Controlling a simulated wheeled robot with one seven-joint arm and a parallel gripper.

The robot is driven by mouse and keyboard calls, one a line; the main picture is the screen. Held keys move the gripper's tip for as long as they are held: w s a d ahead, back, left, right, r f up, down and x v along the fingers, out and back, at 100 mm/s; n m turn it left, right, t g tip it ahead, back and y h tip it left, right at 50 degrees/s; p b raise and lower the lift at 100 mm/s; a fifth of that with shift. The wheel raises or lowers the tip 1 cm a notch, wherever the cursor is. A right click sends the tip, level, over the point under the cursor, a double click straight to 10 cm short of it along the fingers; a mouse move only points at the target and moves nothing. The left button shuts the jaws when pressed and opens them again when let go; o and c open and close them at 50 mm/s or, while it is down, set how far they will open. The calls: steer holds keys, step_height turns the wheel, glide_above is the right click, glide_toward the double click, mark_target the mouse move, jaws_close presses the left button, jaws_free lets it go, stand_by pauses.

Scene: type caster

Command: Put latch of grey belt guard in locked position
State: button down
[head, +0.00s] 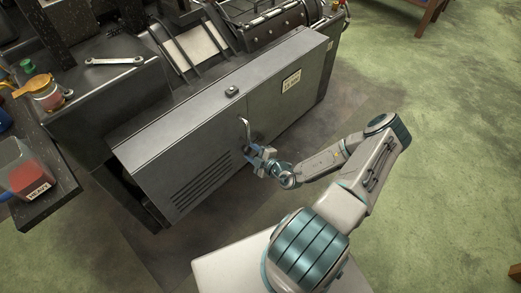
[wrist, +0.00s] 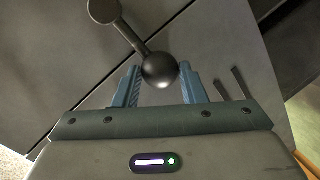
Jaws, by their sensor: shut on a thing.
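The grey belt guard (head: 215,139) is a long box-shaped cover on the near side of the machine, with slanted vent slots and a small label on its front. Its latch (head: 244,131) is a lever on the front face, near the middle. In the wrist view the latch (wrist: 131,38) is a dark rod running from a round pivot at top left to a ball knob (wrist: 159,70). My gripper (head: 254,155) is at the lower end of the latch. In the wrist view my gripper (wrist: 158,88) has its blue fingers on either side of the knob, shut on it.
A seam between panels runs diagonally behind the latch. A wrench (head: 113,61) lies on the machine top at left. The green floor on the right is open.

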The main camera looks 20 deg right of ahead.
steer(key=shift+s, duration=0.1)
stand_by(0.3)
steer(key=c, duration=0.9)
jaws_free()
steer(key=p+v, duration=0.1)
steer(key=v, duration=1.2)
steer(key=shift+s+d, duration=0.2)
steer(key=shift+s, duration=0.15)
steer(key=shift+r, duration=0.15)
